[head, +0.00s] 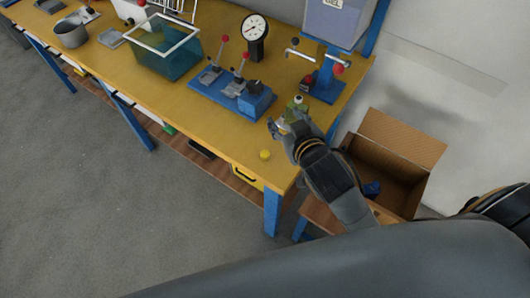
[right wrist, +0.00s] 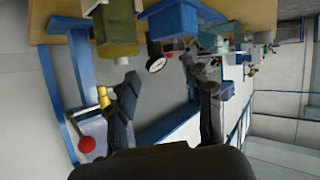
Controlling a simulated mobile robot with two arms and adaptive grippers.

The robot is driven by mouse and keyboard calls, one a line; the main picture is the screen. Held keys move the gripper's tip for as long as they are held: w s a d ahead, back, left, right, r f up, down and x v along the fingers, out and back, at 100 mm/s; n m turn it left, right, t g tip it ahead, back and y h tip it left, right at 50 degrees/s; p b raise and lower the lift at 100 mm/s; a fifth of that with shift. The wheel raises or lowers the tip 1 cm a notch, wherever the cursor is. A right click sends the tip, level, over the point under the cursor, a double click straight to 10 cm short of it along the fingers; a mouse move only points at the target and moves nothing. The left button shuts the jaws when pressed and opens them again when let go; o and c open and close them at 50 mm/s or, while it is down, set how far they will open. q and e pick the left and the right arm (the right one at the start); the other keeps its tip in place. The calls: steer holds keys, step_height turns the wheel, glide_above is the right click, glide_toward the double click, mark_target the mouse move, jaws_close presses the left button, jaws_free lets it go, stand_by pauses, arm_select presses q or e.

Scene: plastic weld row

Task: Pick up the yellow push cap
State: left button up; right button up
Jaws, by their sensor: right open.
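The yellow push cap (head: 265,154) is a small round piece standing on the yellow bench top near its front right corner. My right gripper (head: 280,129) is over the right end of the bench, just beyond and slightly right of the cap, apart from it. In the right wrist view its two fingers (right wrist: 168,88) are spread with nothing held between them. I cannot make out the cap in the right wrist view. My left gripper is not in view.
A blue lever fixture (head: 232,95), dial gauge (head: 254,30) and blue press (head: 325,87) stand farther back. An open cardboard box (head: 398,150) is right of the bench.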

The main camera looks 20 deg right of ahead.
steer(key=w+a+r+n+t+y, duration=0.3)
steer(key=a+r+t, duration=0.15)
steer(key=r, duration=0.45)
steer(key=w+a+r+n+t+y, duration=0.25)
steer(key=a+r+y, duration=0.2)
steer(key=r, duration=0.45)
steer(key=s+a+r+n+g+y, duration=0.3)
steer(key=s+a+r+n+y, duration=0.2)
steer(key=a+r+n+y, duration=0.35)
steer(key=s+a+f+n+g+y, duration=0.5)
steer(key=s+a+n+g, duration=0.45)
steer(key=n+g, duration=0.75)
steer(key=m+h, duration=0.2)
steer(key=h, duration=1.9)
glide_above(265, 153)
step_height(265, 153, down, 19)
steer(key=shift+y, duration=0.3)
step_height(265, 153, down, 8)
steer(key=shift+r+p, duration=0.1)
steer(key=shift+p, duration=0.55)
step_height(265, 153, down, 5)
steer(key=shift+d+r+p, duration=0.1)
steer(key=shift+d+p, duration=0.05)
steer(key=shift+p, duration=0.7)
steer(key=shift+f, duration=0.4)
